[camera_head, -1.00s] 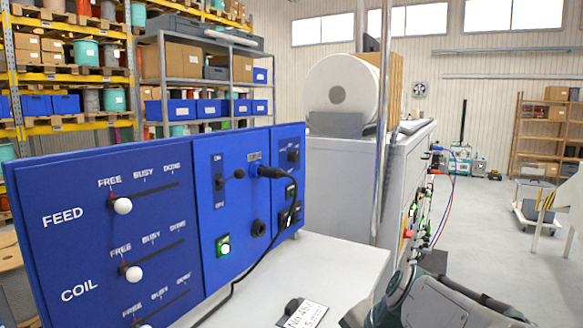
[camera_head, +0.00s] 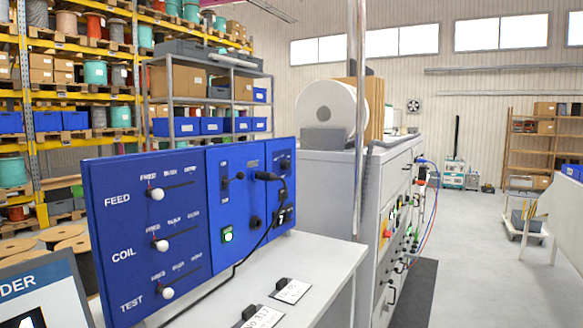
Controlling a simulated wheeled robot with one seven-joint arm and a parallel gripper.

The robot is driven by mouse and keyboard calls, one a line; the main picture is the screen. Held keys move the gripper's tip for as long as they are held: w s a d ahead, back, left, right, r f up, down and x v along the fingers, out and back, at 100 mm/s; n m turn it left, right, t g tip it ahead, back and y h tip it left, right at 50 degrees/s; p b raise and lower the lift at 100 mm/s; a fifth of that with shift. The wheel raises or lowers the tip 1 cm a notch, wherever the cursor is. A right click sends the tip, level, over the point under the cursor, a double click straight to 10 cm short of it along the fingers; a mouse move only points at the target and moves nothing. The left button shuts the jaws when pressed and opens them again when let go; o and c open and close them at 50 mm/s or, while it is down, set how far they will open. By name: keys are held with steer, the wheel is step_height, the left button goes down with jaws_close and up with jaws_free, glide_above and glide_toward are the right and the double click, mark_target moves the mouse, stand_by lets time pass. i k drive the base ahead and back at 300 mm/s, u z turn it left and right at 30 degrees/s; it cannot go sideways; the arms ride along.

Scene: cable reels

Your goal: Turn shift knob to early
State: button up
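A blue control panel (camera_head: 150,225) stands at the left on a light bench. At its upper right corner is a small dark knob (camera_head: 285,163) with tiny labels; I cannot read them, so I cannot tell whether this is the shift knob or where it points. Sliders marked FEED, COIL and TEST have white ball handles, the top one (camera_head: 157,194) at the left end of its slot, under FREE. My gripper is not in view.
A black cable hangs across the panel onto the bench (camera_head: 325,270). Label cards (camera_head: 292,290) lie on the bench. A grey cabinet (camera_head: 330,190) with a white roll (camera_head: 325,108) stands behind. A sign (camera_head: 45,290) is at lower left. Open floor (camera_head: 480,260) lies to the right.

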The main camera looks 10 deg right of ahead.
mark_target(284, 164)
steer(key=z, duration=0.55)
steer(key=i, duration=0.65)
steer(key=z, duration=0.5)
steer(key=i, duration=0.75)
steer(key=u, duration=0.3)
